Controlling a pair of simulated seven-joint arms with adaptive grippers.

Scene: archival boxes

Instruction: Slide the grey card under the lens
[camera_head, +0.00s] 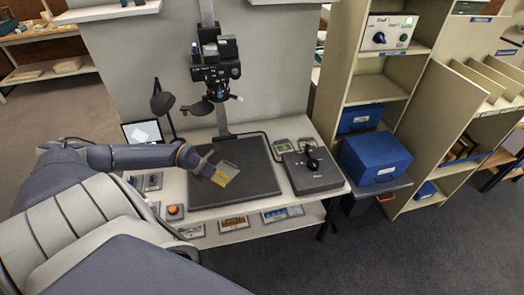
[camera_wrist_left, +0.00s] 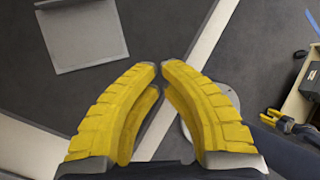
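In the left wrist view the card (camera_wrist_left: 85,35) is a light grey square at the upper left, apart from the fingers. My left gripper (camera_head: 222,179) has yellow fingers over the mat, by the card's near edge. In its wrist view the tips of the left gripper (camera_wrist_left: 159,66) are almost together, with nothing seen between them. A yellow-tipped dark gripper, apparently my right one (camera_wrist_left: 270,117), shows small at the right.
A black control box (camera_head: 315,176) stands right of the mat. An orange button (camera_head: 174,211) is at the table's left front. A black desk lamp (camera_head: 163,103) and a small screen (camera_head: 143,133) stand at the back left. Shelves with blue boxes (camera_head: 376,160) are at right.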

